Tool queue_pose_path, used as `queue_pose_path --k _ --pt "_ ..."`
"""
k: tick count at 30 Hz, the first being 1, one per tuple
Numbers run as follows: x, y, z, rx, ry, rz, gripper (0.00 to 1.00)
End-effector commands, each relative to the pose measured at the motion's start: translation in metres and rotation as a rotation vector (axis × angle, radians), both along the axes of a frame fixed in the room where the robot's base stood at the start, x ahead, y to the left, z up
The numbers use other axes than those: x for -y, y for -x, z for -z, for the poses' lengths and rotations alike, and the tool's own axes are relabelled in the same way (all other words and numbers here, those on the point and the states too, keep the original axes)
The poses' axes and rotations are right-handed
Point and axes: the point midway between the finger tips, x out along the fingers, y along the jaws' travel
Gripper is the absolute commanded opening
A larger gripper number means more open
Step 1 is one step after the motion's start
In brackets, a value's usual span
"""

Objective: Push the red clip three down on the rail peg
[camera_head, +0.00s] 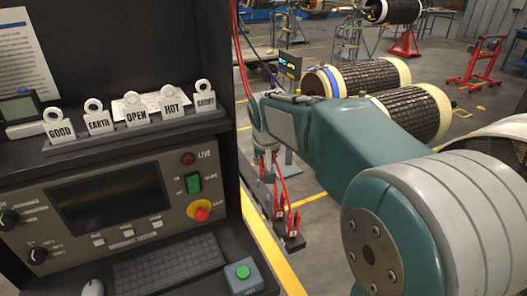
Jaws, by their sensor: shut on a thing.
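My teal arm reaches from the lower right to the middle, and my gripper (267,170) points down at its far end, small and partly hidden among red cables. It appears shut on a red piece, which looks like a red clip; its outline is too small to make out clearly. Two other red clips (279,207) (293,222) stand upright below and to the right, with red leads running up from them. They are on a dark rail (294,243) low beside the yellow floor line. I cannot tell which clip is number three, and the pegs are too small to make out.
A dark console (120,225) with a keyboard (168,268) and a green button box (243,277) fills the left. Label tags (138,112) stand on its shelf. Large rotors (370,76) lie behind my arm. Open floor (318,215) lies right of the rail.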

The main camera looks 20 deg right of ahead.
Motion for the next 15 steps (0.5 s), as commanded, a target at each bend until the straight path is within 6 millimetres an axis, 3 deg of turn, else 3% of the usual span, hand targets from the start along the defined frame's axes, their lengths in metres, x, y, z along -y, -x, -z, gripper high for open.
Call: queue_pose_path --k 15 --pt "0.002 0.0 0.032 -0.003 -0.002 0.003 0.0"
